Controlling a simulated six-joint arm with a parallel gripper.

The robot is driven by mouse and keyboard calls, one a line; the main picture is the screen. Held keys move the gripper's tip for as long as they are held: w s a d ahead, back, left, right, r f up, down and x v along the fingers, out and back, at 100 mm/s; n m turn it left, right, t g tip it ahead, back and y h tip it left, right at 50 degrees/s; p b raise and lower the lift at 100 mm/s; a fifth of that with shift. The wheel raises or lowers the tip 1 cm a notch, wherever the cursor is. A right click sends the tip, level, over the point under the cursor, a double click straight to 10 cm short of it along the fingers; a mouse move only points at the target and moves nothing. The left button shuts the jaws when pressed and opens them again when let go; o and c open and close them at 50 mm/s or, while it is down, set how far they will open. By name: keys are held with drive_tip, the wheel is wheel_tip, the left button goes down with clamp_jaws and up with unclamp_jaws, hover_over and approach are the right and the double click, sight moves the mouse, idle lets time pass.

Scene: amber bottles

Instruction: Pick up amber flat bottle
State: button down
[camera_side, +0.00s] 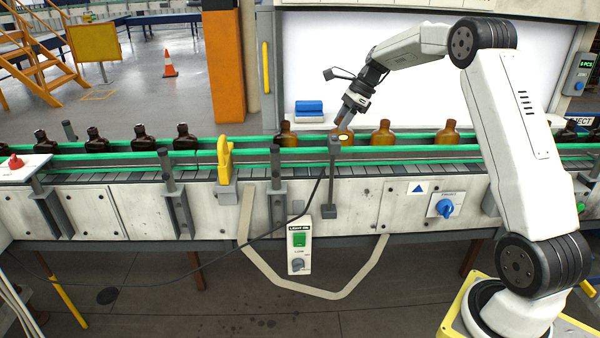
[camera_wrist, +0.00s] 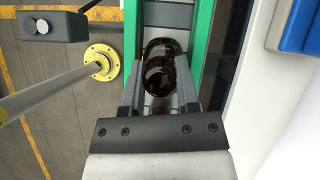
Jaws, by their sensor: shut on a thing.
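My gripper (camera_side: 347,114) reaches down from the upper right to a flat amber bottle (camera_side: 343,134) on the conveyor, in front of the bright white panel. In the wrist view, the bottle (camera_wrist: 160,74) looks dark brown and glossy. The two grey fingers of my gripper (camera_wrist: 160,92) stand on either side of it, shut on it. The bottle is still low between the green rails. A grey post partly hides its lower part in the side view, so I cannot tell whether it touches the belt.
Other amber bottles stand on the belt, one to the left (camera_side: 286,134) and others to the right (camera_side: 382,134). Several dark bottles (camera_side: 143,138) stand further left. Green guide rails (camera_side: 110,155) line the belt. A yellow clamp (camera_side: 225,158) and a grey sensor post (camera_side: 333,175) rise at the front edge.

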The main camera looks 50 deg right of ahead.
wheel_tip(320, 180, up, 11)
drive_tip(key=s+a, duration=0.3)
drive_tip(key=s, duration=0.5)
drive_tip(key=s+a, duration=0.3)
drive_tip(key=s, duration=0.5)
drive_tip(key=shift+s+a, duration=0.25)
drive_tip(key=shift+s, duration=0.15)
drive_tip(key=shift+r, duration=0.1)
idle(0.7)
